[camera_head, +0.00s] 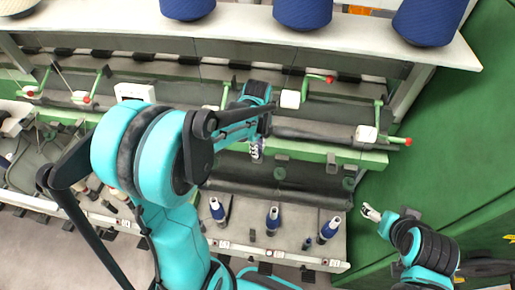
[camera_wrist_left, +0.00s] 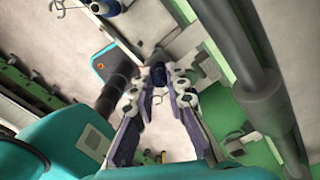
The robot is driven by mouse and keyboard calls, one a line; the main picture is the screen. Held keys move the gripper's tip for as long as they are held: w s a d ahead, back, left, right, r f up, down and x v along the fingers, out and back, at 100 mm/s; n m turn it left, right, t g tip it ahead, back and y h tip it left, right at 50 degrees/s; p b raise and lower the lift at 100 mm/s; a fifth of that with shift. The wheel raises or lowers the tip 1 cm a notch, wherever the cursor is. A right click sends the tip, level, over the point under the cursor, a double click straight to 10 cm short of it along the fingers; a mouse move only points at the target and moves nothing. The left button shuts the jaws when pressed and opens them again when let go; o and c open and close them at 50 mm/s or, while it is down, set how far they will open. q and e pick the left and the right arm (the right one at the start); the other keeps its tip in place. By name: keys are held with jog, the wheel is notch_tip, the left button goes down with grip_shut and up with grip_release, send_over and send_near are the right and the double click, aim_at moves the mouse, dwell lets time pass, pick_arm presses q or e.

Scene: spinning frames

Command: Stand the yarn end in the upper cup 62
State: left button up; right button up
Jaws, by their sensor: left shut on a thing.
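White blocks sit along the green rails, one (camera_head: 290,99) above right of my left gripper and another (camera_head: 366,133) further right. I cannot read any number, so I cannot tell which is cup 62. My right gripper (camera_head: 371,212) is low at the right, away from the rail; its jaw gap is too small to judge.
Large blue yarn cones (camera_head: 303,12) stand on the top shelf (camera_head: 240,25). Blue bobbins (camera_head: 273,220) stand upright along the lower ledge (camera_head: 250,242). Red-tipped green levers (camera_head: 318,78) stick out from the rail. A green panel (camera_head: 440,140) closes the right side.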

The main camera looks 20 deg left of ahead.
pick_arm(q)
jog(key=o, duration=0.8)
jog(key=shift+o, duration=0.2)
jog(key=shift+r, duration=0.15)
notch_tip(320, 180, up, 7)
jog(key=shift+r, duration=0.15)
jog(key=s+d+r+n+t, duration=0.1)
jog(key=s+d+n+t, duration=0.4)
jog(key=n, duration=0.6)
jog(key=s+r+n+t, duration=0.1)
jog(key=s+n+t, duration=0.1)
jog(key=s+n, duration=0.65)
notch_tip(320, 180, down, 28)
jog(key=w+n+b, duration=0.1)
jog(key=w+b, duration=0.1)
jog(key=b, duration=2.6)
